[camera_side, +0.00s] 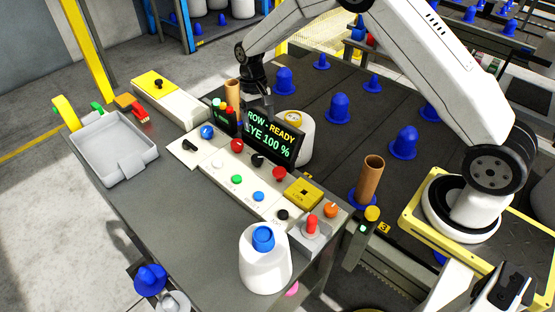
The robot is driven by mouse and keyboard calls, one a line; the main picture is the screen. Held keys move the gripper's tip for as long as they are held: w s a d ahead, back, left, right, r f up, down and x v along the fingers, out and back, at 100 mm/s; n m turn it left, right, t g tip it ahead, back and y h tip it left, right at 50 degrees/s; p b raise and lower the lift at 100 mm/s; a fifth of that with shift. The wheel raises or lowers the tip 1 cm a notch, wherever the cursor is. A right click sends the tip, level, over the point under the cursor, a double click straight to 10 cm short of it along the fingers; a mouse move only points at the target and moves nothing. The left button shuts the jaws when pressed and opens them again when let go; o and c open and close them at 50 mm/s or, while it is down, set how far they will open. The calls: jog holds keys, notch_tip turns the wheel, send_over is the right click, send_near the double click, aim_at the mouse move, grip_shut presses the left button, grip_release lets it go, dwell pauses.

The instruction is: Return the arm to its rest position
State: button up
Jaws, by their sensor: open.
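My white arm reaches in from the right, from its round base on a yellow-edged platform. My black gripper (258,102) hangs at the far side of the control bench, pointing down just behind the dark display (272,135). It is open, and I see nothing held in it; its fingertips are partly hidden. A brown tube (232,95) stands just left of it. A white bobbin (304,128) stands to its right, partly behind the display, which reads "ROW - READY" and "DYE 100 %" in part.
The bench carries buttons, a grey tray (86,165) and a white bobbin with a blue top (265,265). Several blue pegs, such as this blue peg (339,108), stand on the dark deck behind. Another brown tube (370,176) sits on a peg beside the bench.

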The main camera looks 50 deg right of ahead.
jog(key=s+r+n+t, duration=0.1)
jog(key=s+r, duration=0.3)
jog(key=s, duration=0.7)
jog(key=s+r+n+t+h, duration=0.1)
jog(key=s+r+t, duration=0.3)
jog(key=s, duration=0.7)
jog(key=shift+s+a+r+n, duration=0.15)
jog(key=shift+s+n, duration=0.2)
jog(key=shift+n, duration=0.35)
